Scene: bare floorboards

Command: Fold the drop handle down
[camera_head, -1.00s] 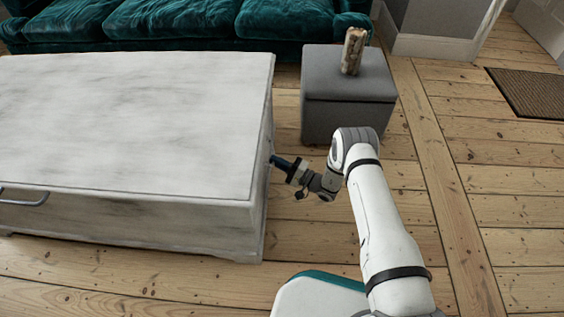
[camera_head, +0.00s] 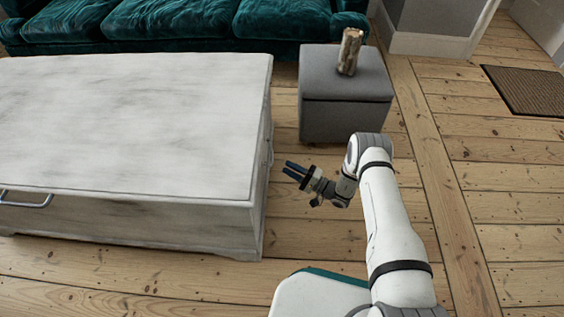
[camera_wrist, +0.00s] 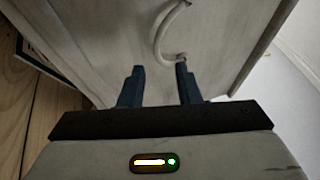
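A white, grey-streaked chest (camera_head: 130,120) stands at left in the head view. A slim metal drop handle (camera_head: 270,150) is on its right end. In the wrist view, the pale curved handle (camera_wrist: 158,35) bows toward the side where floorboards show, as if hanging down. Whether it lies flat against the panel is hard to tell. My gripper (camera_head: 287,168) is to the right of the chest end, apart from it. In the wrist view, its two dark fingers (camera_wrist: 159,67) are spread with nothing between them. The handle lies beyond the fingertips, one end close behind the right finger.
A grey ottoman (camera_head: 345,108) with a patterned cylinder (camera_head: 350,52) on it stands behind my arm. A green sofa (camera_head: 180,20) is at the back. Another metal handle (camera_head: 25,200) is on the chest's front. A brown mat (camera_head: 530,90) lies at right. Floorboards in front are clear.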

